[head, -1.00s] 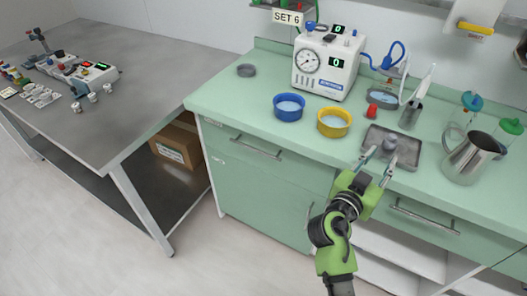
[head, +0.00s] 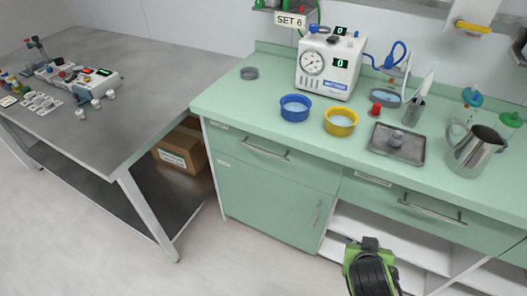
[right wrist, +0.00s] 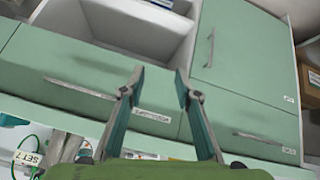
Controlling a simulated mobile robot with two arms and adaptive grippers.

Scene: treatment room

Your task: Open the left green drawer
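The left green drawer (head: 262,158) is closed, flush with the cabinet front under the counter, with a horizontal metal bar handle (head: 263,153). In the right wrist view, which is turned upside down, this drawer (right wrist: 225,120) is at the lower right with its handle (right wrist: 265,142). My right gripper (right wrist: 160,74) is open and empty, its two fingers apart in front of the cabinet near the boundary between the two drawers, touching no handle that I can see. In the head view only my green and black right arm shows at the bottom; its fingertips are hidden. My left gripper is not in view.
The right green drawer (head: 425,205) is closed, above open white shelves (head: 385,250). A cabinet door (head: 265,205) is below the left drawer. Bowls, a tray (head: 397,158) and a steel jug (head: 477,150) stand on the counter. A grey table (head: 130,140) is left; floor before the cabinet is clear.

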